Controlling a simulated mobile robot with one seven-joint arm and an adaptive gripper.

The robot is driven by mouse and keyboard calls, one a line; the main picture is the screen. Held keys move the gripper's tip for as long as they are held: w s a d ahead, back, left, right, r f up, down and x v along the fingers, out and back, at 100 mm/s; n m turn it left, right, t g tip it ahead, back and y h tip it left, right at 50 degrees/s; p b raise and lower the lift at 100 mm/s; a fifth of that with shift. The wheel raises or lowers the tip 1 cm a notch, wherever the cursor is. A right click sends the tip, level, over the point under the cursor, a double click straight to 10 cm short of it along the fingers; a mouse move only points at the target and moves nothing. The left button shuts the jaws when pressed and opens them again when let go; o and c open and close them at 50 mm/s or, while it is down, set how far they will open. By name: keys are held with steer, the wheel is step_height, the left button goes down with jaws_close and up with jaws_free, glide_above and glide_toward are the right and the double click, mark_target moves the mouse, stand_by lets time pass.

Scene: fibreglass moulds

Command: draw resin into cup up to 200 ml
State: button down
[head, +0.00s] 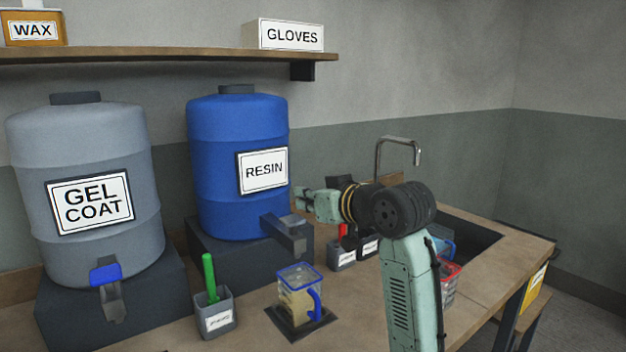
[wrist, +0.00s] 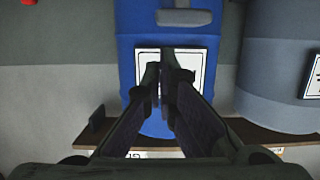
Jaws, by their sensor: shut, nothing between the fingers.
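The blue resin drum (head: 225,130) stands on a dark block, its RESIN label (head: 264,170) facing out. Its grey tap (head: 288,236) projects at the lower right; whether it is open cannot be told. Below and in front of the tap, a clear cup (head: 297,272) with blue rim and handle stands upright on a dark pad (head: 282,326). It holds tan liquid in its lower part; its marks are unreadable. My gripper (head: 298,197) is shut and empty, above the tap beside the drum. In the inverted wrist view, its fingertips (wrist: 163,84) meet before the drum's label (wrist: 197,72).
A grey gel coat drum (head: 85,150) with a blue-handled tap stands left. A holder (head: 215,318) with a green-handled tool is left of the cup. Small labelled holders (head: 342,258), other containers (head: 449,280) and a sink (head: 465,228) lie right. A shelf (head: 160,54) hangs above.

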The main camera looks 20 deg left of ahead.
mark_target(297, 214)
steer(key=shift+f, duration=0.7)
steer(key=shift+f+b, duration=0.7)
steer(key=shift+f, duration=0.5)
steer(key=shift+r, duration=0.1)
steer(key=s+d+r+b, duration=0.1)
steer(key=s+d+r, duration=0.5)
steer(key=d, duration=0.1)
steer(key=shift+d+r+b, duration=0.25)
steer(key=shift+d+b, duration=0.05)
steer(key=shift+b, duration=0.1)
